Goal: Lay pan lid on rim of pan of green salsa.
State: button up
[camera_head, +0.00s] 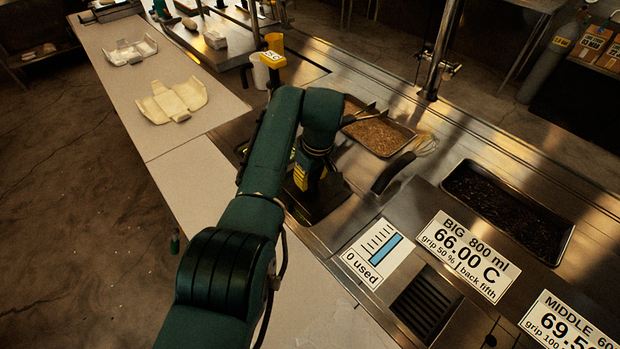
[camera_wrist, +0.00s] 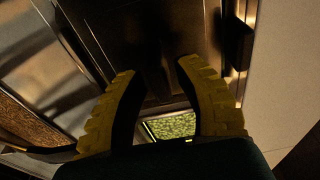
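My gripper (camera_wrist: 157,72) points down, and its two yellow fingers stand apart in the wrist view. In the head view, my gripper (camera_head: 306,184) is over a dark flat plate (camera_head: 328,203), which looks like the pan lid. The wrist view shows a dark panel (camera_wrist: 150,30) beyond the fingertips, probably the same lid. I see nothing clearly clamped, though the dark area between the fingertips hides detail. Green salsa (camera_wrist: 172,126) shows between the fingers in a small dark-framed opening. My arm mostly hides that pan in the head view.
A tray of brown filling (camera_head: 380,136) with a dark handle (camera_head: 393,172) beside it lies right of my gripper. A tray of dark filling (camera_head: 508,208) is farther right. Label cards (camera_head: 466,256) stand in front. The pale counter (camera_head: 190,185) at left is mostly clear, with folded pale items (camera_head: 172,101) farther back.

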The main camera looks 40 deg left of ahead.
aim_at(315, 180)
jog(key=r, duration=0.3)
jog(key=d+r+p, duration=0.1)
jog(key=r, duration=0.2)
jog(key=r+p, duration=0.1)
jog(key=r, duration=0.3)
jog(key=shift+d+r, duration=0.1)
jog(key=shift+d, duration=0.15)
jog(key=w+d+r+m+t+y, duration=0.2)
jog(key=w+d+m+t, duration=0.3)
jog(key=w, duration=0.4)
jog(key=w+d+r+m+t, duration=0.1)
jog(key=d+r+m+t, duration=0.2)
jog(key=d, duration=0.4)
jog(key=w+d+r+m+t, duration=0.1)
jog(key=d+r+t, duration=0.35)
jog(key=d, duration=0.25)
jog(key=s+d+r+m+t+h, duration=0.4)
jog(key=s+d+r+m+t, duration=0.4)
jog(key=s+d+r, duration=0.9)
jog(key=s+d+t, duration=0.1)
jog(key=s, duration=0.3)
jog(key=shift+d, duration=0.35)
